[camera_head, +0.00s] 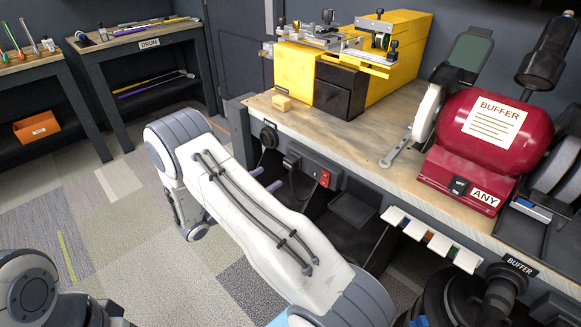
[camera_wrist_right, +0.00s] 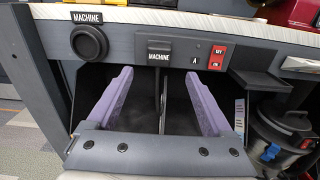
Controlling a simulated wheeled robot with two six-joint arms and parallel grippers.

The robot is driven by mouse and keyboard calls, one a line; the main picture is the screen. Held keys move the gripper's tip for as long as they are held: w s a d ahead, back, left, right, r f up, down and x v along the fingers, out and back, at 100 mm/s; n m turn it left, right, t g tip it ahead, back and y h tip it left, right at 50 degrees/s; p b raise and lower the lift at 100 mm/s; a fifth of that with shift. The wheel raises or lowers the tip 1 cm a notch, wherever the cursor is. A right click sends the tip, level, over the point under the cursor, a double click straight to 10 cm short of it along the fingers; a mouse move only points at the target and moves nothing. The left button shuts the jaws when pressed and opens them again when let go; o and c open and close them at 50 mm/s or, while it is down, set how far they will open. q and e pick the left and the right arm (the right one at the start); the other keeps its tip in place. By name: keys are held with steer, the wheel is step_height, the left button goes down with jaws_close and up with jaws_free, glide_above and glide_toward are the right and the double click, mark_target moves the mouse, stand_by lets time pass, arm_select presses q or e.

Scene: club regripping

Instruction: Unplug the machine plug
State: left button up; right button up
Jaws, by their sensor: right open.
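A dark box-shaped plug labelled MACHINE (camera_wrist_right: 160,52) sits against the grey front panel under the bench top, and a dark cord (camera_wrist_right: 162,92) hangs below it. The plug also shows in the head view (camera_head: 292,160). How deep it is seated cannot be told. A round black fitting (camera_wrist_right: 88,42) under another MACHINE label is to its left. A red switch (camera_wrist_right: 217,57) is to its right. My right gripper (camera_wrist_right: 160,103) is open and empty, its two purple fingers spread below and either side of the plug, apart from it. My left gripper is out of view.
The wooden bench top (camera_head: 400,165) overhangs the panel. A small dark shelf (camera_head: 352,209) juts out right of the switch. A red buffer (camera_head: 488,135) and a yellow machine (camera_head: 400,50) stand on the bench. A black canister (camera_wrist_right: 283,132) stands at the right.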

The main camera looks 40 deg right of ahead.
mark_target(287, 165)
steer(key=shift+w+d+f, duration=0.1)
steer(key=shift+d, duration=0.05)
steer(key=shift+w+d, duration=0.2)
steer(key=shift+d, duration=2)
steer(key=shift+w+d, duration=0.15)
steer(key=shift+d, duration=2.05)
steer(key=shift+c, duration=0.3)
jaws_close()
steer(key=shift+a, duration=0.1)
steer(key=shift+a, duration=0.1)
steer(key=shift+s+a, duration=0.15)
steer(key=shift+a, duration=1.25)
steer(key=shift+s+a, duration=0.1)
steer(key=shift+a, duration=1.3)
